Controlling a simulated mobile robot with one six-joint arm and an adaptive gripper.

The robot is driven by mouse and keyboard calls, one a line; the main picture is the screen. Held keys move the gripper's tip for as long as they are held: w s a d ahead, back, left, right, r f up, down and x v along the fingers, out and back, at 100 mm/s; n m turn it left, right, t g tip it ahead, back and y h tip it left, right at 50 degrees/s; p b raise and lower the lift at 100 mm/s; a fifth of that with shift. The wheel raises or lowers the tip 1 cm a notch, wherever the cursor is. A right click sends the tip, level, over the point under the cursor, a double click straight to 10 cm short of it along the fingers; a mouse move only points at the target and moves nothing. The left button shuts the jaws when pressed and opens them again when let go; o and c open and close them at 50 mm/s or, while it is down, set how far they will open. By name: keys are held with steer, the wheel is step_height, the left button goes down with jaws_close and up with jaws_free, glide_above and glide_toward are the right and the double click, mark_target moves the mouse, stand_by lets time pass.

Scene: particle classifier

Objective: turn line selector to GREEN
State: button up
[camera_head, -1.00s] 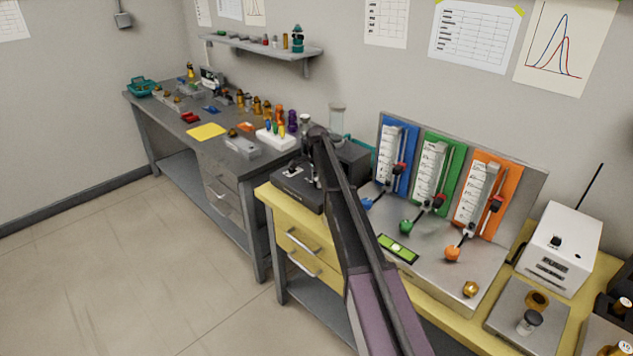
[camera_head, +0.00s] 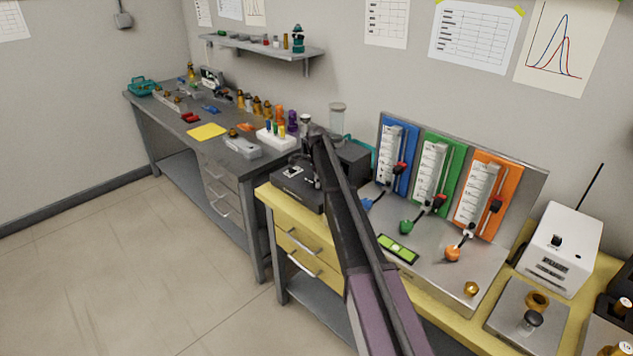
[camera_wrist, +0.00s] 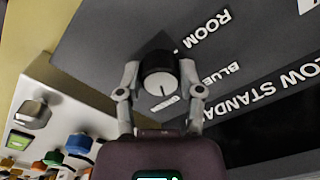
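The line selector is a round black knob with a pale cap and a dark pointer line (camera_wrist: 160,82). In the wrist view it sits on a dark grey panel (camera_wrist: 110,30) with white lettering, where ROOM and BLUE can be read; a further label beside the knob is partly covered. My gripper (camera_wrist: 159,75) has one finger on each side of the knob, and both fingertips appear to touch it.
Right of my arm is a metal stand with blue, green (camera_head: 431,175) and orange gauge panels and coloured-knob levers. A green level (camera_head: 398,249) lies before them. A white box with an antenna (camera_head: 558,248) stands further right. A grey bench (camera_head: 160,110) with small items is at left.

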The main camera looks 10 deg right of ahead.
steer(key=o, duration=0.3)
steer(key=shift+s+d+f, duration=0.1)
steer(key=shift+s+d, duration=0.05)
steer(key=shift+s, duration=0.05)
steer(key=shift+o, duration=0.4)
steer(key=shift+w, duration=0.1)
steer(key=shift+w+n, duration=0.1)
steer(key=shift+n, duration=0.3)
